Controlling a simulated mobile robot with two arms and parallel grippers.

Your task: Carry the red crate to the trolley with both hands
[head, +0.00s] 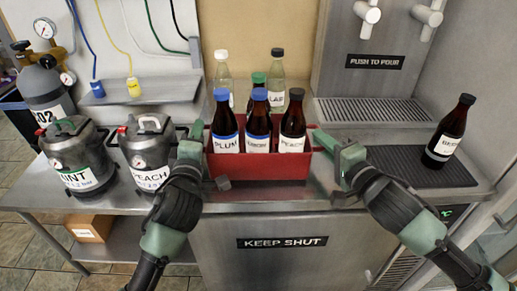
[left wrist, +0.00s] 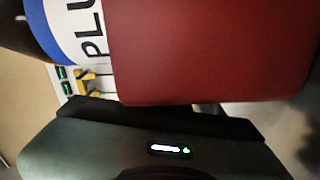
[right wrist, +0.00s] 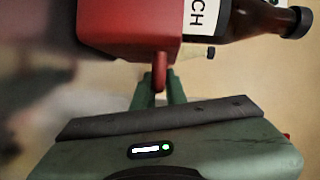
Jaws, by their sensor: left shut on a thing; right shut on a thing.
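The red crate (head: 260,167) is upright at the steel counter's front edge and holds several bottles. Brown bottles labelled PLUM (head: 224,143) and PEACH (head: 292,146) are among those in front, and clear bottles show behind. My left gripper (head: 203,145) is shut on the crate's left end. My right gripper (head: 322,142) is shut on its right end. The crate's red wall fills much of the left wrist view (left wrist: 210,50). The right wrist view shows its end and a red handle part (right wrist: 125,25) between the fingers. I cannot tell whether the crate touches the counter. No trolley is clearly visible.
Two steel kegs (head: 75,155) (head: 150,150) stand to the left, beside a gas cylinder (head: 42,85). A brown bottle (head: 448,132) stands on the dark drip mat (head: 400,165) at right. Below is a steel door marked KEEP SHUT (head: 285,265).

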